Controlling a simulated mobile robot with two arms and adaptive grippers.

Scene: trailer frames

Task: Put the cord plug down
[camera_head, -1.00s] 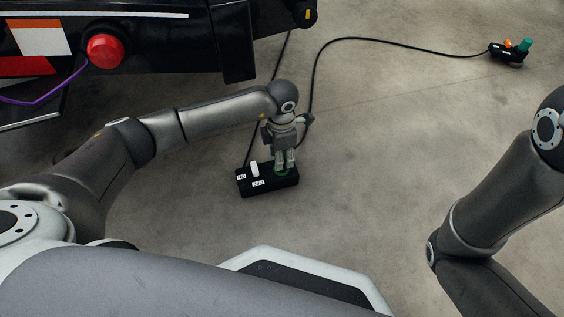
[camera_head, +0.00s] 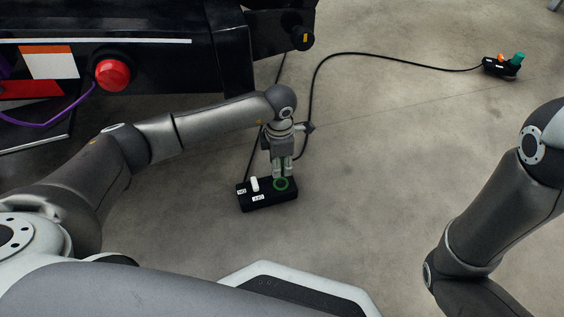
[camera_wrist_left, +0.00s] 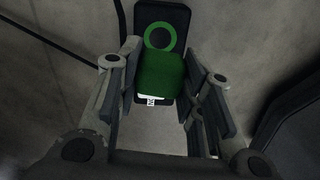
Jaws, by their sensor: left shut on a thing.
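My left gripper (camera_head: 282,172) is shut on a green block-shaped cord plug. The plug (camera_wrist_left: 161,76) shows between the fingers in the left wrist view. In the head view the fingers mostly hide it. A black socket box (camera_head: 268,200) lies on the floor just below the fingers. A green ring (camera_head: 281,184) on its top is uncovered. The ring also shows beyond the plug in the left wrist view (camera_wrist_left: 165,38), so the plug is apart from it. My right arm is at the right of the head view, but its gripper is out of view.
A white piece (camera_head: 254,184) stands on the box. A black cord (camera_head: 314,90) runs across the floor to a small black box (camera_head: 500,68) with orange and teal tops. The dark trailer (camera_head: 160,60) with a red knob (camera_head: 112,74) is at upper left. The floor right of the box is clear.

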